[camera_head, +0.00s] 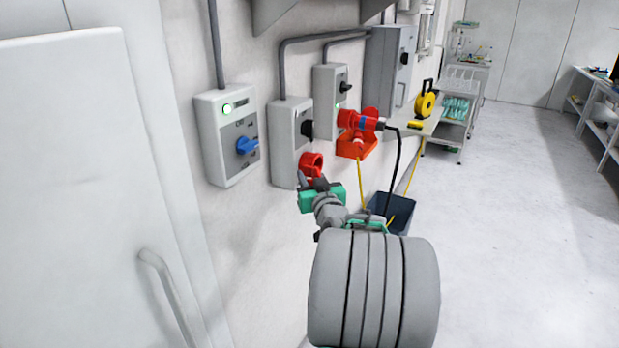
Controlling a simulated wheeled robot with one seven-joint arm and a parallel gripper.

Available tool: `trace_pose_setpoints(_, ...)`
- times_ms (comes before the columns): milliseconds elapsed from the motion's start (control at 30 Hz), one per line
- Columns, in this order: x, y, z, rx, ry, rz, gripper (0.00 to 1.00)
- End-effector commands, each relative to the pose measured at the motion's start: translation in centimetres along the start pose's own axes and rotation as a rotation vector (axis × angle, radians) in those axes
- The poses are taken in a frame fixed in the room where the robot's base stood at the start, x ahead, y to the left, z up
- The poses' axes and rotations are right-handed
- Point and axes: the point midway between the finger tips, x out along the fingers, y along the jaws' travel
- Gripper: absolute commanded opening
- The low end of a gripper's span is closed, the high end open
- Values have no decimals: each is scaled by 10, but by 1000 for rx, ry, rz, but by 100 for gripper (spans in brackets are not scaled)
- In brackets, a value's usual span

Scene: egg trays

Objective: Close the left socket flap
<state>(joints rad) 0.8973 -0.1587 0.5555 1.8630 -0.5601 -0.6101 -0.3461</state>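The left socket (311,161) is a red round fitting at the bottom of a grey switch box on the wall. Its rim shows as a red ring, and its lower part is hidden behind my gripper. I cannot make out its flap as a separate part. My gripper (312,182), with green and dark grey parts, is just below and in front of this socket. Its fingertips are small and overlap the red part, so I cannot tell whether they touch it or how far apart they are.
To the right, another red socket (352,120) holds a red plug (372,124) with a black cable, above an orange-red holder (356,147). A box with a blue knob (247,145) is at left. A dark bin (392,213) stands below. A white cabinet door (75,190) fills the left side.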

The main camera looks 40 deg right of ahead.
Motion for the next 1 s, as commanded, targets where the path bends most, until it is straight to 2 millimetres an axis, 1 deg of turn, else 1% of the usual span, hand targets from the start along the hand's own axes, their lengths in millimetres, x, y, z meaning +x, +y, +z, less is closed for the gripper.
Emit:
trace_pose_setpoints(33,0,-2,0,2,-1,-5,19)
trace_pose_setpoints(267,0,-5,1,3,-2,-10,0)
trace_pose_setpoints(1000,0,-8,2,7,-4,-16,0)
